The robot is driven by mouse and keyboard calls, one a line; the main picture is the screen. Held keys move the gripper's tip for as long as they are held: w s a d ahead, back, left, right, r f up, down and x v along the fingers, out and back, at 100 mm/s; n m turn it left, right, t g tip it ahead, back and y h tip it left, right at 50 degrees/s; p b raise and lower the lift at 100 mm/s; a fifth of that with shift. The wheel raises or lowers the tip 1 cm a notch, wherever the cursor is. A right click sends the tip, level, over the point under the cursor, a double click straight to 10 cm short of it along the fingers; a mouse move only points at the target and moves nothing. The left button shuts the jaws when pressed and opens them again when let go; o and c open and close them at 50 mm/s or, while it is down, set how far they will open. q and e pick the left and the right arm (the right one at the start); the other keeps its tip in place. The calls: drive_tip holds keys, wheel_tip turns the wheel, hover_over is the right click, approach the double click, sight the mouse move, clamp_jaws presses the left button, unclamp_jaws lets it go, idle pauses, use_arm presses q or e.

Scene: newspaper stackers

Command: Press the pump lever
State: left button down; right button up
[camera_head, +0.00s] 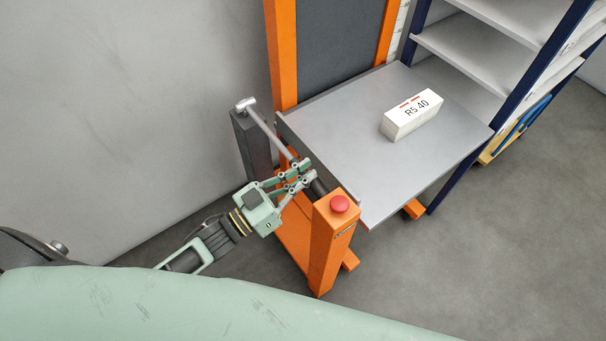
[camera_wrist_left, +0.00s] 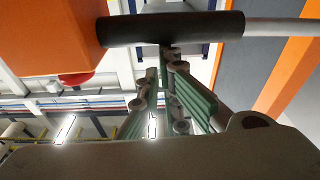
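The pump lever is a thin grey bar (camera_head: 270,131) with a black grip (camera_head: 319,187), running between a dark post and an orange post. The grip (camera_wrist_left: 200,27) and part of the grey bar (camera_wrist_left: 283,28) cross the top of the left wrist view. My left gripper (camera_head: 308,171) is at the lever, beside the black grip. In the left wrist view its fingers (camera_wrist_left: 168,62) converge close together with tips right at the grip's edge, not wrapped around it. They look shut with nothing between them; exact contact is hard to tell. My right gripper is not in view.
The orange post (camera_head: 328,245) with a red button (camera_head: 340,203) stands just right of the gripper. A grey platform (camera_head: 345,130) carries a white block marked R5.40 (camera_head: 412,117). A shelf rack (camera_head: 480,70) stands behind right; a grey wall is at left.

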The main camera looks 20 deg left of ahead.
use_arm(q)
drive_tip(key=s+a+r, duration=0.2)
drive_tip(key=s+a, duration=0.3)
drive_tip(key=s, duration=0.2)
drive_tip(key=shift+s+a+r+p, duration=0.15)
drive_tip(key=shift+a+r+p, duration=0.15)
drive_tip(key=shift+p, duration=0.1)
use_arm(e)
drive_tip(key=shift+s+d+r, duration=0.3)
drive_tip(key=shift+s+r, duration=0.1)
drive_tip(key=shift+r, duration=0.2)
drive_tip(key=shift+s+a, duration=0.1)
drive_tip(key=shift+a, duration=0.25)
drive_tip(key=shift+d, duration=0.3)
